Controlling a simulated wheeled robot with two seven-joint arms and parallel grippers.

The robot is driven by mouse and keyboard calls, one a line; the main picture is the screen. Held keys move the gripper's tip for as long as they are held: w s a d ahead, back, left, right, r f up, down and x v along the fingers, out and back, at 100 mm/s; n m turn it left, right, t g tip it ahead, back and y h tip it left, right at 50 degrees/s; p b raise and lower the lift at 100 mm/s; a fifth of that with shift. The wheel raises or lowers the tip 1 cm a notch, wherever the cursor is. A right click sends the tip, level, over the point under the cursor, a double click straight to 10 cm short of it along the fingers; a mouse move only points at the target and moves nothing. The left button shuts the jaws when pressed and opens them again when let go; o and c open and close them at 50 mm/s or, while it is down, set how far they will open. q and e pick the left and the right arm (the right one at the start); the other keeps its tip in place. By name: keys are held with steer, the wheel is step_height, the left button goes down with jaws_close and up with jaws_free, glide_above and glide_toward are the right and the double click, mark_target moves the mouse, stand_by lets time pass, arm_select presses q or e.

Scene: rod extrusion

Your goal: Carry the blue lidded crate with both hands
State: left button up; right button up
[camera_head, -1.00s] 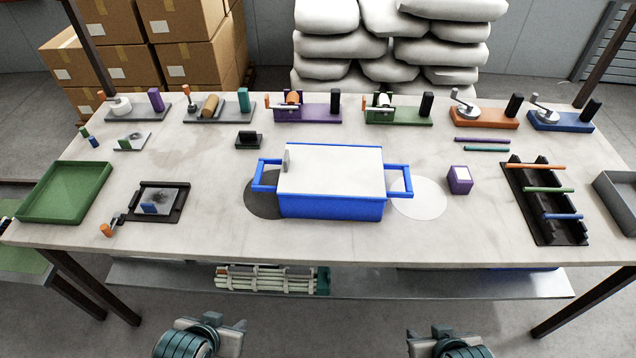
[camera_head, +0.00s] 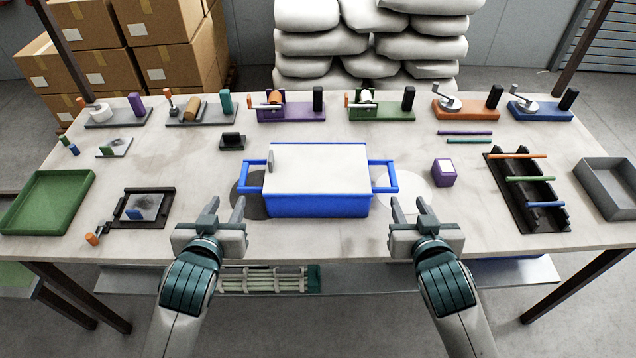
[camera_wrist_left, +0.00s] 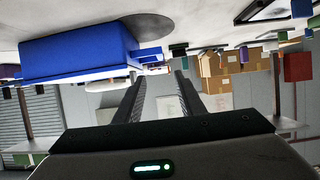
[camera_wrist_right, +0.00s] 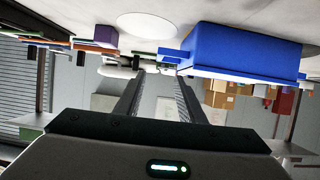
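The blue crate (camera_head: 318,206) stands on the table with a white lid (camera_head: 315,170) on top. The lid has a small grey upright handle (camera_head: 270,160) at its left. A blue bar handle sticks out on the left (camera_head: 251,178) and another on the right (camera_head: 384,178). My left gripper (camera_head: 224,208) is open and empty, in front of the left handle. My right gripper (camera_head: 409,208) is open and empty, in front of the right handle. Neither touches the crate. The crate also shows in the left wrist view (camera_wrist_left: 80,52) and the right wrist view (camera_wrist_right: 245,52).
A dark disc (camera_head: 248,205) and a white disc (camera_head: 408,192) lie on the table beside the crate. A purple box (camera_head: 443,174) and a black rack (camera_head: 525,192) stand right. A green tray (camera_head: 48,202) and a black frame (camera_head: 140,208) are left. Several small stations line the back.

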mark_target(243, 172)
arm_select(q)
steer(key=shift+w+f, duration=0.1)
arm_select(e)
steer(key=shift+w, duration=0.1)
